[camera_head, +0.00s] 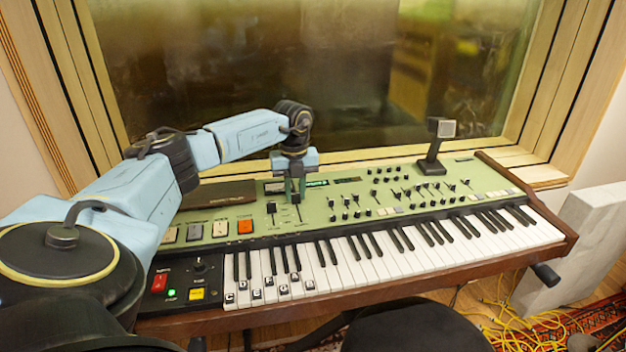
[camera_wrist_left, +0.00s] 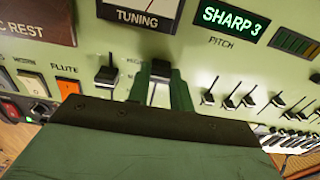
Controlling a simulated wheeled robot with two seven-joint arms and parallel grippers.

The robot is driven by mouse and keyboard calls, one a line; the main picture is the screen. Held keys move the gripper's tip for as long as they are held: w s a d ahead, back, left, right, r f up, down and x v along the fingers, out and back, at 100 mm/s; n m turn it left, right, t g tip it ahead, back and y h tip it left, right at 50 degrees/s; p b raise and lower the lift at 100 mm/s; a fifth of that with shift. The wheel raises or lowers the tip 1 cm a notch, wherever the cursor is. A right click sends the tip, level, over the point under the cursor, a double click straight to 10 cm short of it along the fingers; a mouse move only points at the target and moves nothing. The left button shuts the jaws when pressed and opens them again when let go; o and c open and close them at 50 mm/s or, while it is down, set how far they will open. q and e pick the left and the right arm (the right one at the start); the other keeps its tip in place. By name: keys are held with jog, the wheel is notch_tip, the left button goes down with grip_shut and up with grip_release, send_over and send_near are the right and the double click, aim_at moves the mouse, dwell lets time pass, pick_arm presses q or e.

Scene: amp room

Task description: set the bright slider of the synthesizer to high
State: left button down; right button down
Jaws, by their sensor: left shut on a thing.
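The synthesizer (camera_head: 420,195) has a pale green panel above its keys. My left gripper (camera_head: 295,194) is over the panel's left part, and its green fingers are shut on a black slider cap (camera_wrist_left: 160,69) in the left wrist view. The label of this slider is hidden, so I cannot read whether it says bright. The cap sits near the top of what shows of its track, close below the tuning label (camera_wrist_left: 137,17). A second black slider (camera_wrist_left: 107,75) stands just left of the fingers, with a gap between. My right gripper is not in view.
An orange flute switch (camera_wrist_left: 68,89) is left of the sliders. A green display reading SHARP 3 (camera_wrist_left: 232,22) and several small sliders (camera_wrist_left: 230,102) lie to the right. A dark microphone-like stand (camera_head: 432,160) rises behind the panel. A window (camera_head: 300,80) is behind the synthesizer.

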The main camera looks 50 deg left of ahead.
aim_at(295, 193)
pick_arm(q)
jog(key=shift+a+r, duration=0.1)
jog(key=shift+a, duration=0.1)
jog(key=c, duration=1.2)
grip_release()
jog(key=shift+w, duration=0.1)
jog(key=shift+c, duration=0.2)
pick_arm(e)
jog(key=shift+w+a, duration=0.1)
pick_arm(q)
jog(key=shift+r, duration=0.15)
notch_tip(295, 193, up, 6)
jog(key=shift+f+p, duration=0.1)
jog(key=shift+p, duration=0.9)
notch_tip(295, 193, up, 7)
jog(key=p, duration=0.1)
jog(key=shift+p, duration=0.4)
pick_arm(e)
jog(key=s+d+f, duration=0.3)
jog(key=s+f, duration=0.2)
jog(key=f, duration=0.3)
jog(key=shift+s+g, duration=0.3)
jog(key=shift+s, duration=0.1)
